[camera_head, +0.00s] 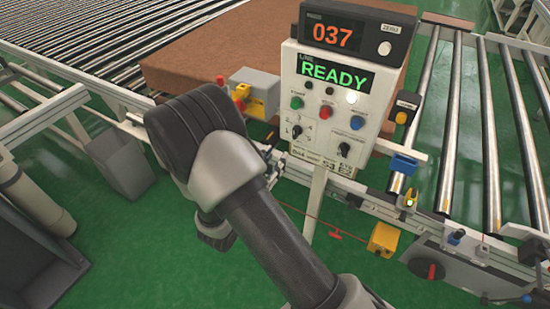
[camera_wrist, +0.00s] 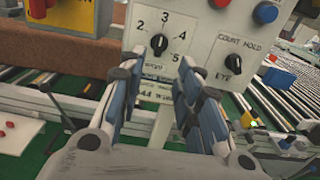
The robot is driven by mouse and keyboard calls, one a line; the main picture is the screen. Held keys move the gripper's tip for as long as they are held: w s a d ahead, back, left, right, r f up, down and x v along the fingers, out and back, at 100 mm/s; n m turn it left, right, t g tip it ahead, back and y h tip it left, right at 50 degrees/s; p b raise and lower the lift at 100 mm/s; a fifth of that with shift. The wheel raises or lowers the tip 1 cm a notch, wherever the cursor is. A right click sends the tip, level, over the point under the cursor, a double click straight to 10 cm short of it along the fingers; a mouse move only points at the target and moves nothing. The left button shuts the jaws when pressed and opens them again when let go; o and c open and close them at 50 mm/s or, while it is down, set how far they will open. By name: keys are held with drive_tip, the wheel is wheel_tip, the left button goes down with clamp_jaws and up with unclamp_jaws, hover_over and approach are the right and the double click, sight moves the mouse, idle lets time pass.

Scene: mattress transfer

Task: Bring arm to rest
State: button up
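My arm (camera_head: 265,230) reaches up from the bottom of the head view, bent at a dark, bulky joint left of the control panel (camera_head: 299,74). My gripper (camera_wrist: 160,88) shows in the wrist view with its two blue-padded fingers apart and nothing between them. It faces the lower part of the panel. A black rotary knob (camera_wrist: 158,44) with numbers around it lies just beyond the fingertips; I cannot tell whether they touch the panel. In the head view the gripper is mostly hidden behind my arm. The panel reads READY, and the display on top (camera_head: 333,36) reads 037.
A brown mattress (camera_head: 190,62) lies behind the panel on the roller conveyor (camera_head: 60,45). More rollers (camera_head: 490,130) run at the right. A grey bin (camera_head: 120,165) stands left of my arm. Yellow boxes (camera_head: 384,239) and rails edge the conveyor. Green floor is open below.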

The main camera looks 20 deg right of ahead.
drive_tip(key=s+d+r+m+g+h, duration=0.1)
drive_tip(key=s+d+r+m+g, duration=0.6)
drive_tip(key=s+r+m+g, duration=0.15)
drive_tip(key=s+r+m+g+y, duration=0.2)
drive_tip(key=s+m+g+y, duration=0.2)
drive_tip(key=s+m, duration=0.45)
drive_tip(key=s+a+r+m+t+y, duration=0.2)
drive_tip(key=s+a+m+t+y, duration=0.1)
drive_tip(key=a, duration=0.4)
drive_tip(key=s+a+r+m+t+y+b, duration=0.1)
drive_tip(key=s+a+r+m+t+y, duration=0.1)
drive_tip(key=s+a+m+y, duration=0.3)
drive_tip(key=s+a+t+y, duration=0.1)
drive_tip(key=a+y, duration=0.1)
drive_tip(key=y, duration=0.1)
drive_tip(key=shift+s+m, duration=0.25)
drive_tip(key=shift+m, duration=0.05)
